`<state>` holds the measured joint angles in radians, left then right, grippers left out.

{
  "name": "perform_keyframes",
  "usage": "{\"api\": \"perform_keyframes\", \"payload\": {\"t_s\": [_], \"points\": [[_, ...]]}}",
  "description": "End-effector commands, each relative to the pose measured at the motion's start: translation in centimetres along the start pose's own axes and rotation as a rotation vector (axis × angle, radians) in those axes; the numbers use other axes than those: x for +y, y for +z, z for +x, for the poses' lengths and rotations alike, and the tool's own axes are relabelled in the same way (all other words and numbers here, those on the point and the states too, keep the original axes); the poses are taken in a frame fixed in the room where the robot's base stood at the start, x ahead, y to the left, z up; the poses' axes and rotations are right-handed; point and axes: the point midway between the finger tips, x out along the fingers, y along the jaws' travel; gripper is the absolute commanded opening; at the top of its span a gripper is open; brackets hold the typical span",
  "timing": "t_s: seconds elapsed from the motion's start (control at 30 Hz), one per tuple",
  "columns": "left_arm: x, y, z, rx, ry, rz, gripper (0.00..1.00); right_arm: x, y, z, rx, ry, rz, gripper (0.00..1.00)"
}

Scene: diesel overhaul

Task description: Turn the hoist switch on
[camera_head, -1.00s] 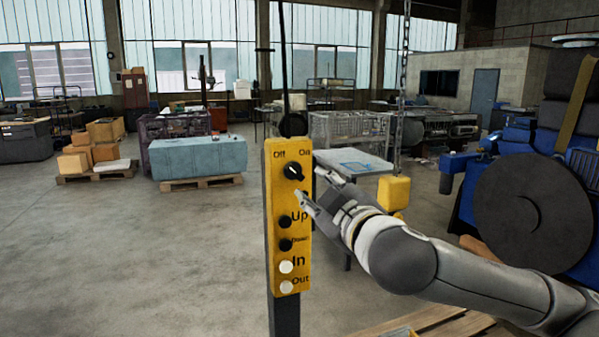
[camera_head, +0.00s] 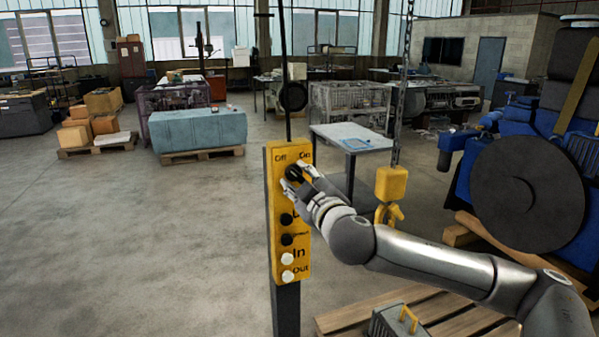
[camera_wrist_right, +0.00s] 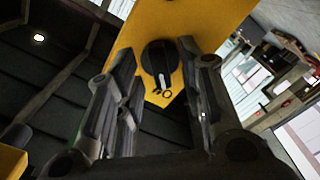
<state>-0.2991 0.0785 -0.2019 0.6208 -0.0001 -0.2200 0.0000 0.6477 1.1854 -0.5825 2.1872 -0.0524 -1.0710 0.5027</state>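The yellow hoist control box (camera_head: 279,205) stands on a dark post, with Off and On labels at its top. Its black rotary switch (camera_head: 294,172) is partly covered by my right gripper (camera_head: 297,176). In the right wrist view, the switch (camera_wrist_right: 158,61) shows a white pointer mark directed towards a partly visible label below it. My right gripper's fingers (camera_wrist_right: 160,95) are apart, one on each side of the switch; contact is not clear. My left gripper is out of view.
Black and white buttons (camera_head: 287,259) run down the box below the switch. A yellow hoist hook block (camera_head: 391,184) hangs on a chain to the right. A blue engine with a dark disc (camera_head: 528,200) stands farther right. Open floor (camera_head: 150,240) lies to the left.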

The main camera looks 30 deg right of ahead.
Motion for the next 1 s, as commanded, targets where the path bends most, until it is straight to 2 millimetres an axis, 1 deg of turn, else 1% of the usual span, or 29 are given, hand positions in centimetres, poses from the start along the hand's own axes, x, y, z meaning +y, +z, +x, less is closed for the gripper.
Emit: {"api": "perform_keyframes", "payload": {"t_s": [0.03,0.13,0.43,0.7,1.0], "points": [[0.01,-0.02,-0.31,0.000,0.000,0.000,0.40,0.05,-0.13,0.37,0.000,-0.001,0.000,0.36],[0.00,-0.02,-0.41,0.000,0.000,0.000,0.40,0.01,-0.11,0.78,0.002,0.000,-0.001,0.36],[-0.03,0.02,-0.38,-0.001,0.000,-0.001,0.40,-0.05,-0.03,0.93,0.002,0.000,-0.001,0.36],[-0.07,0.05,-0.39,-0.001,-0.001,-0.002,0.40,-0.06,-0.02,0.91,0.001,-0.001,-0.001,0.01],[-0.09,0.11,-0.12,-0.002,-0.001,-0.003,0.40,-0.18,0.07,0.90,0.001,-0.002,0.015,0.00]]}}
